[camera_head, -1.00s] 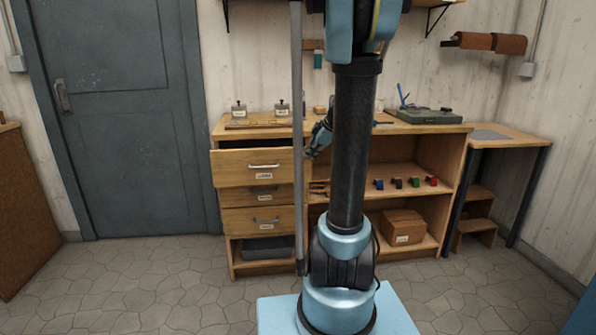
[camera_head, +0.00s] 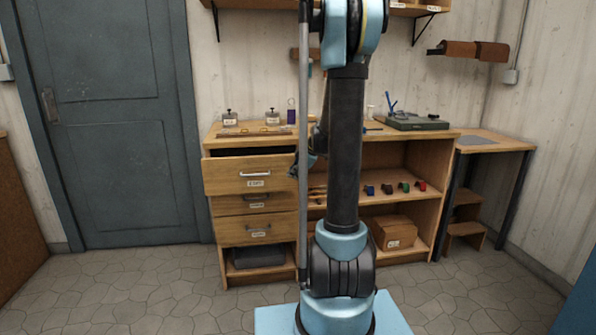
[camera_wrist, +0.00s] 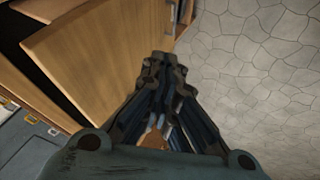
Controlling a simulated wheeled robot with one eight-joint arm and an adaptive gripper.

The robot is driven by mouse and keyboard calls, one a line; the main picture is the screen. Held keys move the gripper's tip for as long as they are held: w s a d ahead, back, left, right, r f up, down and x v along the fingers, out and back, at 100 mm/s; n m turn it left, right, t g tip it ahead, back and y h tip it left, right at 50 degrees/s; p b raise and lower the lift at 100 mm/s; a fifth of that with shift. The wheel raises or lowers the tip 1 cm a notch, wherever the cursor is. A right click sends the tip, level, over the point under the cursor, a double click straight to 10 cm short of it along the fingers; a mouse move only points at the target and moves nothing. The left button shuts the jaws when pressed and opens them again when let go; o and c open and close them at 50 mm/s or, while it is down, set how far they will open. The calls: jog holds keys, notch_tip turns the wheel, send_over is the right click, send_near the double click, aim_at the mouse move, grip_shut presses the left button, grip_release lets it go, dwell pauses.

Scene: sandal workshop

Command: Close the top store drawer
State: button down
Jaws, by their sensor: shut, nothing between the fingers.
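The top store drawer (camera_head: 240,174) stands pulled out of the wooden cabinet, with a dark gap above its front. It has a silver bar handle and a pale label. In the wrist view, the broad wooden drawer front (camera_wrist: 98,60) fills the upper left. My gripper (camera_wrist: 163,62) is shut and empty, with its tips beside the edge of that wood; I cannot tell whether they touch. In the head view, my gripper (camera_head: 300,165) is small and partly hidden behind my arm, near the right end of the top drawer.
Two lower drawers (camera_head: 255,226) look shut. A dark bin (camera_head: 262,257) sits beneath them. Open shelves hold several small coloured items and a cardboard box (camera_head: 393,232). A side table (camera_head: 490,143) stands at right. The stone floor (camera_head: 160,280) in front is clear.

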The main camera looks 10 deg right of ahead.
jog(key=shift+w+a+f, duration=0.1)
jog(key=shift+w+f, duration=0.15)
jog(key=shift+w, duration=0.9)
jog(key=shift+w+a+f, duration=0.1)
jog(key=shift+w+f, duration=0.1)
jog(key=shift+w, duration=0.9)
jog(key=shift+w, duration=0.1)
jog(key=w, duration=1.2)
jog(key=shift+w, duration=0.3)
